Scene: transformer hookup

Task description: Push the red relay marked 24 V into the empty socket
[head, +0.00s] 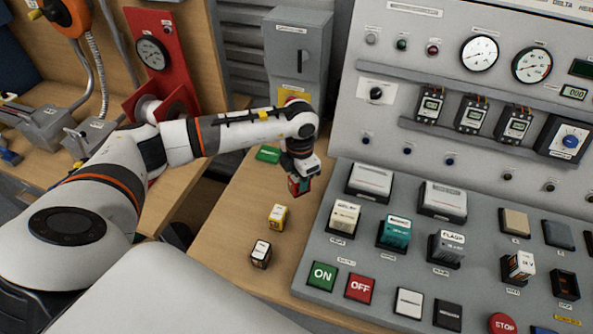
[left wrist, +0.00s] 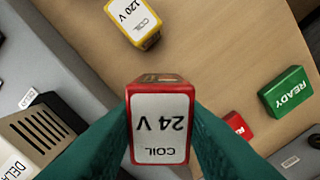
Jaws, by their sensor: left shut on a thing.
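The red relay (head: 295,188) has a white top label reading "COIL 24 V" in the left wrist view (left wrist: 160,125). My left gripper (head: 300,180) is shut on it, one teal finger on each side, and holds it over the wooden bench left of the grey console. In the left wrist view the gripper (left wrist: 160,135) grips the relay by its sides, label facing the camera. A dark socket (head: 565,285) at the console's right looks empty; its inside is too small to make out. It lies far right of the relay. My right gripper is not in view.
A yellow 120 V relay (head: 278,216) and a dark relay with a white label (head: 261,253) stand on the bench. A green READY block (head: 268,154) lies behind. The console (head: 320,262) carries raised relays, covers and buttons, including a filled socket (head: 518,268) beside the dark one.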

